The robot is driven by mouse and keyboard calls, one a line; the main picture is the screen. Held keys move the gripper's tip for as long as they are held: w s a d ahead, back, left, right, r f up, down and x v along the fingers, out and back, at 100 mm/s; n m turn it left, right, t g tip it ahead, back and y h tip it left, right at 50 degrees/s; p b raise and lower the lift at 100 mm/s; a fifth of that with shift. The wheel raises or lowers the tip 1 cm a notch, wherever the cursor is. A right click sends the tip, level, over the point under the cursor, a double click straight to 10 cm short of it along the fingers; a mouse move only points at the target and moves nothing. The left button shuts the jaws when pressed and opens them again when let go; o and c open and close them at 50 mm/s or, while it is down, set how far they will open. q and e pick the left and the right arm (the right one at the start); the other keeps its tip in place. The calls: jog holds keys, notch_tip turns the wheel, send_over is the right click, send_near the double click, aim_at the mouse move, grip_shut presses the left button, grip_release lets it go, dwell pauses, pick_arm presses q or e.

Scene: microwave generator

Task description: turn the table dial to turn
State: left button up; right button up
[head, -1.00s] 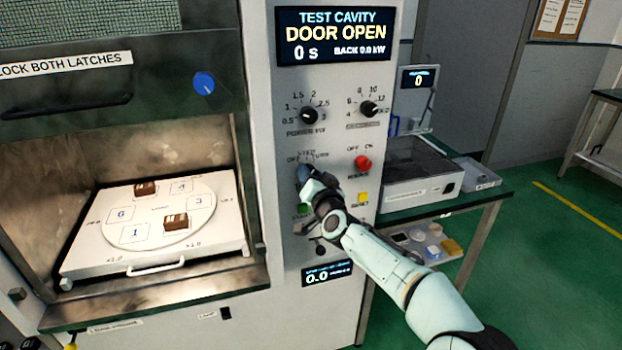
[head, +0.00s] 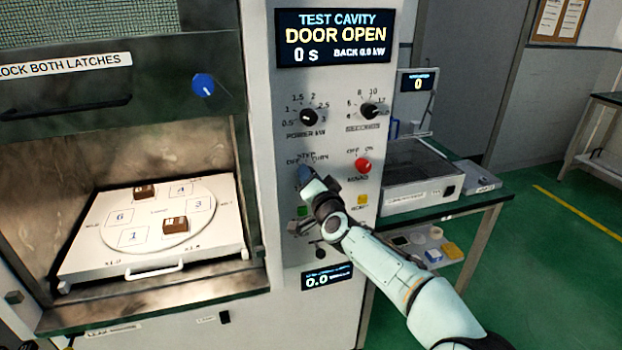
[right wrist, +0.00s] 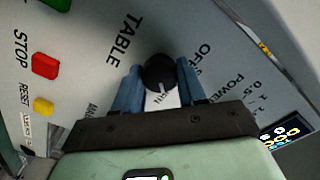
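The table dial (right wrist: 160,72) is a round black knob with a white pointer line on the control panel. In the right wrist view its pointer faces the partly hidden label, of which the end "RN" shows. My right gripper (right wrist: 160,85) has its blue fingers on both sides of the dial and appears closed on it. In the head view the right gripper (head: 305,175) is at the panel below the "OFF", "STEP" and "TURN" labels and hides most of the dial. My left gripper is not in view.
Green (head: 303,211) and yellow (head: 362,200) buttons are close by. The open cavity at left holds a turntable (head: 160,234) with brown blocks.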

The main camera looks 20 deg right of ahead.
jog(key=o, duration=0.4)
jog(key=shift+s, duration=0.1)
jog(key=s+b, duration=0.1)
jog(key=s, duration=0.3)
jog(key=s+b, duration=0.1)
jog(key=s, duration=0.3)
jog(key=s+b, duration=0.1)
jog(key=s, duration=0.4)
jog(key=shift+s+d, duration=0.1)
jog(key=shift+d, duration=0.15)
